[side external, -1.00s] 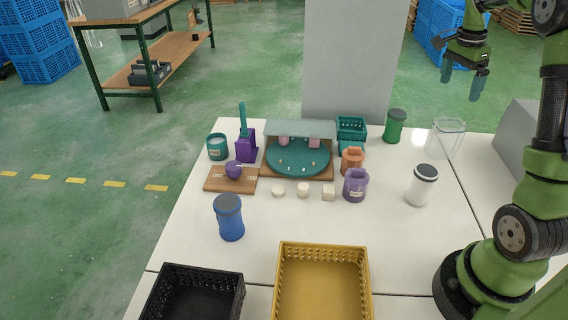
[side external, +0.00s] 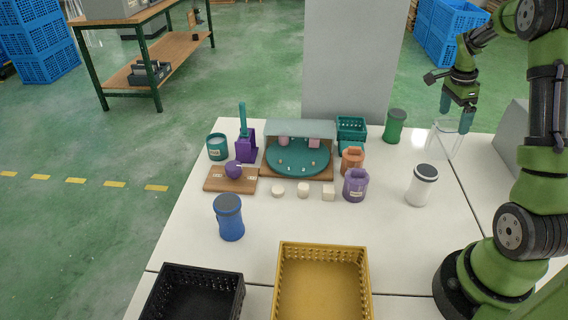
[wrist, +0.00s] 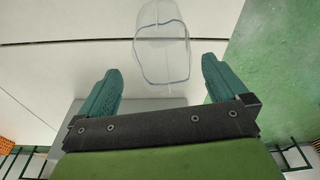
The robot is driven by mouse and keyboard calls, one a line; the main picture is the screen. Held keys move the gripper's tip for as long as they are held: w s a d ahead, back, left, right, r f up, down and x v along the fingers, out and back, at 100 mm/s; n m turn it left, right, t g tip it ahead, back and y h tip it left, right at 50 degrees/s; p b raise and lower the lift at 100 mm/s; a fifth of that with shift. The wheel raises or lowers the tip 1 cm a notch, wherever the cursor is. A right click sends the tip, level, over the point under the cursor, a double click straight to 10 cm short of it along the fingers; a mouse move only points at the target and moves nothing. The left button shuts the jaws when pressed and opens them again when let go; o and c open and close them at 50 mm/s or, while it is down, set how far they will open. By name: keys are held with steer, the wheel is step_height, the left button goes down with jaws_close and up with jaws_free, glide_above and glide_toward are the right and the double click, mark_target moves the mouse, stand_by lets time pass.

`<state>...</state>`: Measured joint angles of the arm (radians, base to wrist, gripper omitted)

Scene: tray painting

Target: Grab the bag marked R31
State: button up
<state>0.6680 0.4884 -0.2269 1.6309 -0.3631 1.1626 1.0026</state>
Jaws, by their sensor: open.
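No mark reading R31 can be made out in either view. Two small bag-like holders, one orange (side external: 352,161) and one purple (side external: 355,186), stand right of the turntable; the purple one has a pale label too small to read. My gripper (side external: 458,122) is open and empty, above the table's back right, close to a clear container (side external: 437,140). In the wrist view the clear container (wrist: 163,45) shows between and beyond the spread fingers of my gripper (wrist: 160,72).
A teal turntable (side external: 297,157), a teal basket (side external: 351,130), a green jar (side external: 395,126), a white jar (side external: 422,185) and a blue jar (side external: 229,218) stand on the white table. Black (side external: 240,290) and yellow (side external: 366,280) crates are in front. The front right middle is clear.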

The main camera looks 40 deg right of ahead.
steer(key=f, duration=0.4)
steer(key=shift+w+d+f, duration=0.1)
steer(key=shift+d+f, duration=0.3)
steer(key=c, duration=1)
steer(key=shift+r, duration=0.15)
steer(key=shift+c, duration=0.2)
